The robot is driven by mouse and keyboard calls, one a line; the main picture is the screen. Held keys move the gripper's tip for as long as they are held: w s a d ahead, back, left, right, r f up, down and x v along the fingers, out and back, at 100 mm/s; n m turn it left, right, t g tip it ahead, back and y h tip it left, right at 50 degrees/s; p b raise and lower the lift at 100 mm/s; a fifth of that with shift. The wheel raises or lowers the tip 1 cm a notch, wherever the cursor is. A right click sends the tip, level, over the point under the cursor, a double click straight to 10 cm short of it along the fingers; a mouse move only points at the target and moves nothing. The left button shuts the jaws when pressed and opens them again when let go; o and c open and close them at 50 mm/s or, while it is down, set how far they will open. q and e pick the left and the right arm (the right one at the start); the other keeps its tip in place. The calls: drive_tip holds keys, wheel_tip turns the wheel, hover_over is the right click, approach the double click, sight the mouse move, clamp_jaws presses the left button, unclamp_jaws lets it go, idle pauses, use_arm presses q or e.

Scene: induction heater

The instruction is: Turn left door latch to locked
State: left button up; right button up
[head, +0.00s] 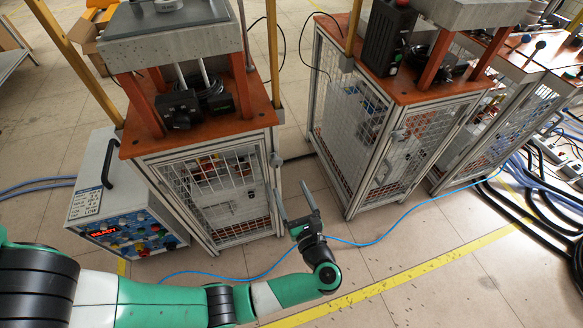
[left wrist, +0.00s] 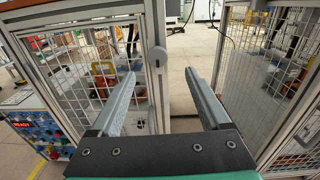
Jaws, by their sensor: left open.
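The left cabinet has a wire-mesh door (head: 215,185) with a small grey latch (head: 275,160) at its right edge. The latch also shows in the left wrist view (left wrist: 158,57), on the door frame post, and its knob is too small to tell how it is turned. My left gripper (head: 294,192) is open and empty, in front of the cabinet's right front corner and a little below the latch. In the left wrist view its two fingers (left wrist: 160,80) point forward, with the latch beyond them and between their tips. It appears apart from the latch. My right gripper is not in view.
A control box (head: 115,195) with a lit display stands left of the cabinet. A blue cable (head: 385,233) and a yellow floor line (head: 430,264) cross the floor.

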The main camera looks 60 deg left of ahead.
sight(277, 163)
use_arm(q)
drive_tip(key=shift+m+t, duration=0.3)
drive_tip(key=shift+t, duration=0.1)
drive_tip(key=a+b, duration=0.1)
drive_tip(key=a, duration=0.6)
drive_tip(key=w+a+b, duration=0.1)
drive_tip(key=a, duration=0.3)
drive_tip(key=shift+a+f+b, duration=0.3)
drive_tip(key=shift+f, duration=0.05)
drive_tip(key=shift+w+a, duration=0.1)
drive_tip(key=shift+a, duration=0.2)
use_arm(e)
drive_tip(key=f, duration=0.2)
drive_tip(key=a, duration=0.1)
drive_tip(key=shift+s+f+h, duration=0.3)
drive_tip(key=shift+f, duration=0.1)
use_arm(q)
clamp_jaws()
